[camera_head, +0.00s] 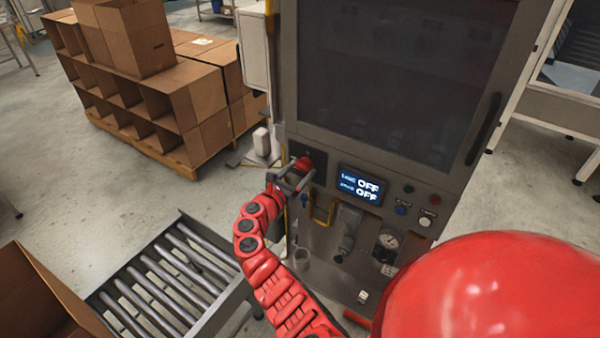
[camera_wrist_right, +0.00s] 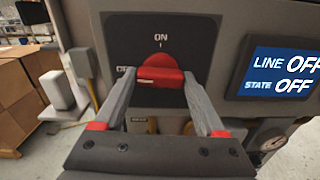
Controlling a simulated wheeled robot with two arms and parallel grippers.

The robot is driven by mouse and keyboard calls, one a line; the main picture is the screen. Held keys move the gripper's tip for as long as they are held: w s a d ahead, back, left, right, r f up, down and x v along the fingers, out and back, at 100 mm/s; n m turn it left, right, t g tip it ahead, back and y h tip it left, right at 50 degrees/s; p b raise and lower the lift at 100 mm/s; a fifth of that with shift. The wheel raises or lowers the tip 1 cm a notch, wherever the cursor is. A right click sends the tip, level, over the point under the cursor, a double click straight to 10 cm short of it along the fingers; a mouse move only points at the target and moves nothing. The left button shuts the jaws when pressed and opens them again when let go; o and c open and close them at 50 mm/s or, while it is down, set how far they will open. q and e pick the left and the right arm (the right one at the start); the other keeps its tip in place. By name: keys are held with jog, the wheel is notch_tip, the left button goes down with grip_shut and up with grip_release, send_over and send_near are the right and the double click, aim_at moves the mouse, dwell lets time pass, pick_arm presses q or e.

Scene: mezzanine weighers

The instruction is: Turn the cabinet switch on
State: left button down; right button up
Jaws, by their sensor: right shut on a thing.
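The cabinet (camera_head: 420,205) stands upright in front of me in the head view. Its red switch knob (camera_wrist_right: 160,72) sits on a black plate (camera_wrist_right: 185,40) with "ON" above it and an "OFF" label at its left, partly hidden by a finger. The knob's grip lies roughly crosswise. My right gripper (camera_wrist_right: 162,82) has its fingers on either side of the knob and is shut on it. In the head view the right gripper (camera_head: 298,172) reaches the switch at the panel's left edge. The display (camera_wrist_right: 285,75) reads LINE OFF and STATE OFF. My left gripper is out of view.
Right of the switch are the display (camera_head: 360,186), several buttons and a gauge (camera_head: 388,240). A yellow handle (camera_head: 322,212) lies below the switch. A roller conveyor (camera_head: 165,280) is at lower left, with cardboard boxes (camera_head: 160,90) behind it. Open floor lies between them.

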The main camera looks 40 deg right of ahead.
jog(key=shift+f+m+b, duration=0.1)
jog(key=shift+m+b, duration=8.6)
jog(key=shift+b, duration=2)
jog(key=o, duration=1.3)
